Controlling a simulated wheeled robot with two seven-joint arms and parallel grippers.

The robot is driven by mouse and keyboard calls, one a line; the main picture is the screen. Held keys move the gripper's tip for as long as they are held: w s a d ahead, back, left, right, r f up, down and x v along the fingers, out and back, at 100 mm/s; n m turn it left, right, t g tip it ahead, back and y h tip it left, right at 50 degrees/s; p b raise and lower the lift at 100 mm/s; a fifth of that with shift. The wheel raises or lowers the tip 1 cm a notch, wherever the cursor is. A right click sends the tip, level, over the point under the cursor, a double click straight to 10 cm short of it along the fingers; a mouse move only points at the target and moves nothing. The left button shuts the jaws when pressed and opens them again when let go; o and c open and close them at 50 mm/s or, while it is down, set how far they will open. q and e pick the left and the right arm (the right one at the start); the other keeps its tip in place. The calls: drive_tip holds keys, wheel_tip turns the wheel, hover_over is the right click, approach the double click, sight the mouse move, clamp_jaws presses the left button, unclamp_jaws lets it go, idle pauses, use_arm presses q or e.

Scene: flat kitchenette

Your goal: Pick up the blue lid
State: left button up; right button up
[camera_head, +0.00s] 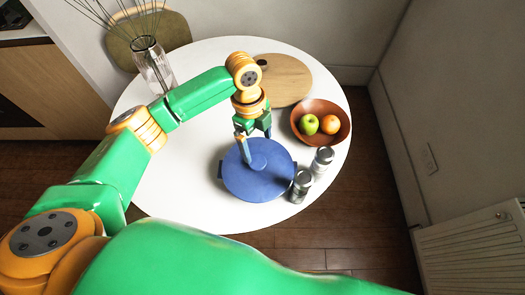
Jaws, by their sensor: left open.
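The blue lid (262,184) is a round disc with a raised handle near its middle, on the front part of the white round table. Dark side handles show at its left and right edges, so it seems to sit on a pot that it mostly hides. My left gripper (254,136) points down over the lid's far part, open, with its fingers apart. From this view I cannot tell whether a finger touches the handle. My right gripper is not in view.
A brown bowl (331,135) with a green apple (309,124) and an orange fruit (331,125) stands right of the gripper. Two shakers (322,160) (301,186) stand close to the lid's right side. A round wooden board (290,83) and a glass vase (154,67) are farther back.

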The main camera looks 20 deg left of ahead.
sight(257, 162)
use_arm(q)
drive_tip(key=s+f+p, duration=0.1)
drive_tip(key=s+f, duration=0.1)
drive_tip(key=s, duration=0.1)
drive_tip(key=shift+f, duration=0.1)
wheel_tip(257, 162, down, 2)
drive_tip(key=shift+w+d+f, duration=0.1)
drive_tip(key=shift+d+f, duration=0.05)
drive_tip(key=shift+w+f, duration=0.25)
drive_tip(key=shift+w, duration=0.25)
drive_tip(key=shift+s+r, duration=0.15)
drive_tip(key=shift+s, duration=0.1)
drive_tip(key=c, duration=1)
drive_tip(key=shift+w, duration=0.1)
clamp_jaws()
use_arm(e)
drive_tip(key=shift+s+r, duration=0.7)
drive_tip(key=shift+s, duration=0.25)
